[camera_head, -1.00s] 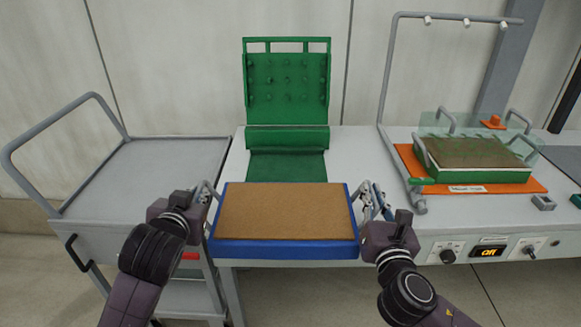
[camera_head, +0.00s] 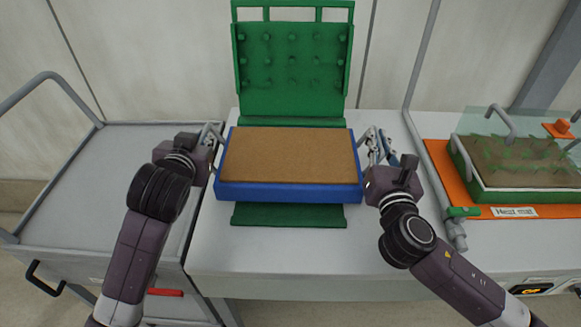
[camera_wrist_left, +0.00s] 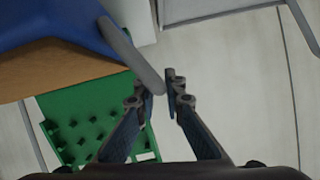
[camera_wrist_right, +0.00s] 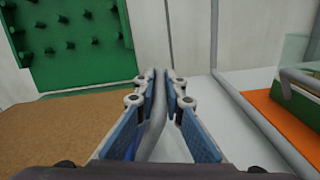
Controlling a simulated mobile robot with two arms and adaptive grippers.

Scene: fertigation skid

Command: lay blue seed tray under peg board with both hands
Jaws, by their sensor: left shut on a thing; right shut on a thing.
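The blue seed tray (camera_head: 290,193), filled with brown soil, is held level between my two grippers in the head view. It appears over the green base of the peg board and hides part of it. My left gripper (camera_head: 212,135) is shut on the tray's left grey handle (camera_wrist_left: 135,60). My right gripper (camera_head: 372,145) is shut on the right grey handle (camera_wrist_right: 157,105). The green peg board (camera_head: 292,65) stands upright behind the tray, with several pegs on its face. Whether the tray touches the base cannot be told.
A grey cart (camera_head: 90,190) stands left of the white bench (camera_head: 270,262). On the right, an orange heat mat (camera_head: 436,160) bears a green tray (camera_head: 500,192) with soil and a clear cover. A grey pipe frame (camera_head: 420,70) rises between.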

